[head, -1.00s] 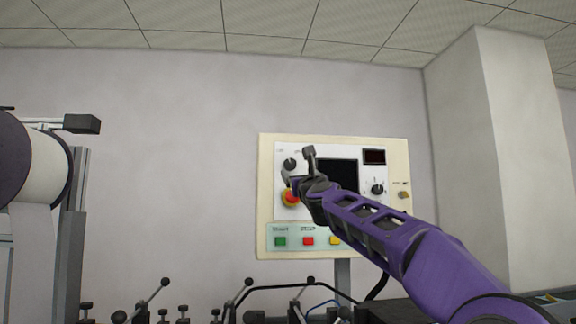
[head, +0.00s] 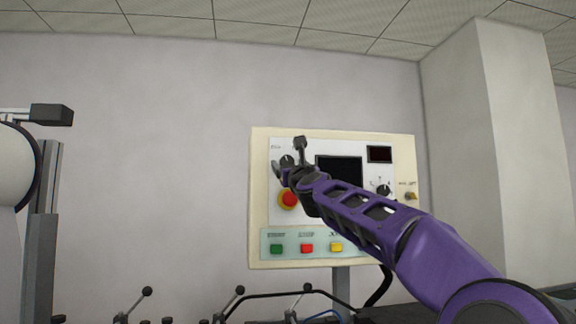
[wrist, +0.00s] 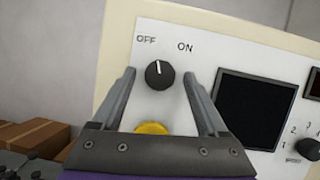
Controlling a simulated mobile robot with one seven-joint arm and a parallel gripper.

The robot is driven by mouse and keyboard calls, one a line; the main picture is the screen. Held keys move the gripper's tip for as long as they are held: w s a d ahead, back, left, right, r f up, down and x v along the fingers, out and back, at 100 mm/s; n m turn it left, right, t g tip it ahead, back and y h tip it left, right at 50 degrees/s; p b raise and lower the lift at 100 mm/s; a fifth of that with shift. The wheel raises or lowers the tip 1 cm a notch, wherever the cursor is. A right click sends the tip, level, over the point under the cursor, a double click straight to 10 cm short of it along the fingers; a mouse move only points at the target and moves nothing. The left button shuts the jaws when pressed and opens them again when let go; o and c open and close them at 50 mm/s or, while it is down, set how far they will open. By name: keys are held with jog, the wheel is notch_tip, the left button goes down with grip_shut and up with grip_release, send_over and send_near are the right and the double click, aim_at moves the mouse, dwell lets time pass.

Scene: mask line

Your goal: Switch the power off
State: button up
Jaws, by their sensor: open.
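A black rotary knob (wrist: 159,74) with a white mark sits on the control panel (wrist: 118,55) between the labels OFF and ON. Its mark points roughly upward, and I cannot tell exactly which label it faces. My gripper (wrist: 161,73) is open, with one finger on each side of the knob in the wrist view. Contact with the knob is not clear. In the head view, the knob (head: 287,161) is partly hidden by my gripper (head: 288,156) at the panel's upper left.
A red stop button (head: 289,200) with a yellow collar is just below the knob. A dark screen (head: 340,170) is to its right. Green (head: 277,249), red (head: 307,248) and yellow (head: 336,247) buttons line the bottom. Cardboard boxes (wrist: 38,137) lie at the wrist view's left.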

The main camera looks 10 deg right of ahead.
grip_shut()
jog(key=shift+s+d+f+n+y+b, duration=0.1)
jog(key=shift+n+y+b, duration=0.35)
jog(key=shift+n, duration=0.45)
jog(key=n+g+y, duration=0.1)
jog(key=n+y, duration=0.1)
jog(key=n, duration=0.2)
jog(key=shift+d+n, duration=0.1)
jog(key=shift+n, duration=0.2)
grip_release()
jog(key=shift+b, duration=0.3)
